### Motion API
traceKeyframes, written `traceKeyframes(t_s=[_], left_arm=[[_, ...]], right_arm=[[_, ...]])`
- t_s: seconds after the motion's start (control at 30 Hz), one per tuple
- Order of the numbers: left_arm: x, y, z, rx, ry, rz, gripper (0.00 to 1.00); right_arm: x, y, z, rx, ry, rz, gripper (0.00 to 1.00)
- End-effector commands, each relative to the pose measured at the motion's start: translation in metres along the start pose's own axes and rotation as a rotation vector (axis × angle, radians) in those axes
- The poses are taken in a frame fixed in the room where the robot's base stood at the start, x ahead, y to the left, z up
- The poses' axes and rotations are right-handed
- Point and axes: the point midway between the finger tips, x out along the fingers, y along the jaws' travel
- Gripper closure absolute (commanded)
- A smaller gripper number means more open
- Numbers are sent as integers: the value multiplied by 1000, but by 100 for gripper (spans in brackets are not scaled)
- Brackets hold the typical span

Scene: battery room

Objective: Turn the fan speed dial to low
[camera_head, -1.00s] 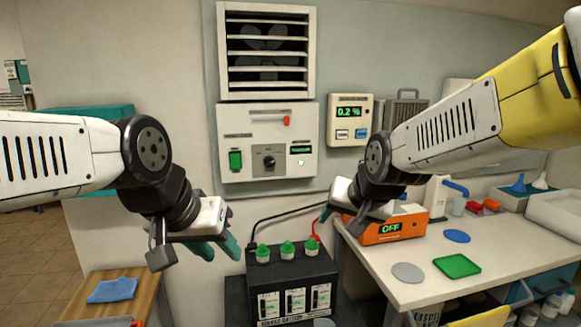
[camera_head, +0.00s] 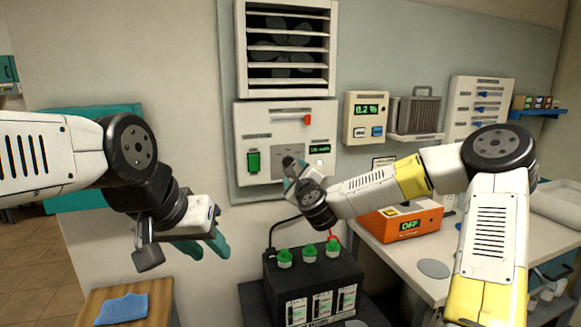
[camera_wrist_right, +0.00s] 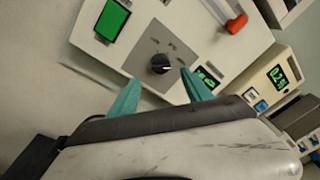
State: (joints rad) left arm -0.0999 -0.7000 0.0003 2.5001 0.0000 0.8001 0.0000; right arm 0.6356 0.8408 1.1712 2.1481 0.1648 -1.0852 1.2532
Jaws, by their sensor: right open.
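The fan control panel (camera_head: 262,122) is a white box on the wall under the louvred fan. In the right wrist view the fan speed dial (camera_wrist_right: 160,64) is a black knob on a grey plate. My right gripper (camera_wrist_right: 153,92) is open, its teal fingers pointing at the panel on either side of the dial but apart from it. In the head view my right gripper (camera_head: 291,170) covers most of the dial. My left gripper (camera_head: 205,247) hangs to the left, above the wooden table, with nothing seen in it; its finger gap is unclear.
The panel also has a green switch (camera_head: 253,161), a red lever (camera_head: 307,120) and a small green display (camera_head: 319,149). The gas meter (camera_head: 366,118) hangs to its right. A battery (camera_head: 315,287) with green caps stands below. An orange device (camera_head: 398,222) sits on the bench.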

Motion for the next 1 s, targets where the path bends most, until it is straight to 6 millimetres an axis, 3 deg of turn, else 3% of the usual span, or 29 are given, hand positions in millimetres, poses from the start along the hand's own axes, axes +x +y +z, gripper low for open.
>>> traceKeyframes(t_s=[0.43,0.83,0.87,1.0], left_arm=[[0,0,0,0,0,0,64],[0,0,0,0,0,0,64],[0,0,0,0,0,0,64],[0,0,0,0,0,0,64]], right_arm=[[64,0,1,5,0,-3,42],[75,0,0,2,0,-1,42],[75,0,0,2,0,-1,44],[75,0,0,2,0,-1,72]])
